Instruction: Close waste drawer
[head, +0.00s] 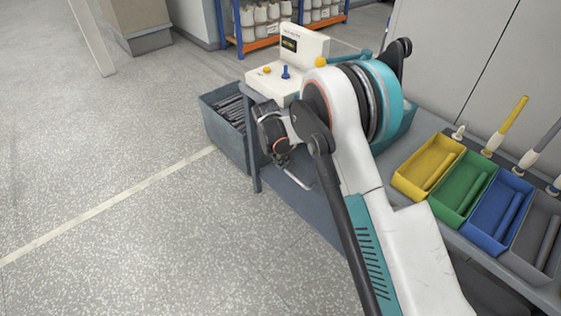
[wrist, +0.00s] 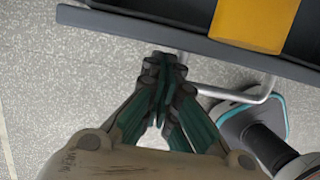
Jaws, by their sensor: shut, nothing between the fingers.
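The waste drawer shows in the wrist view as a grey front edge (wrist: 160,37) across the top, with a yellow patch (wrist: 255,20) at upper right. Its bent silver handle (wrist: 240,93) sticks out below the edge. The handle also shows in the head view (head: 298,180) below the table edge; the drawer body is mostly hidden there by the table and my arm. My gripper (wrist: 163,62) is shut and empty. Its fingertips are close to the drawer's front edge, beside the left end of the handle; I cannot tell if they touch. In the head view, my gripper (head: 281,158) is beside the table's left end.
A grey bin (head: 227,150) of dark rods stands left of the table leg (head: 254,187). A white machine (head: 302,48) stands on the table. Yellow (head: 405,187), green (head: 466,209), blue (head: 474,235) and grey trays line the right. The floor at left is clear.

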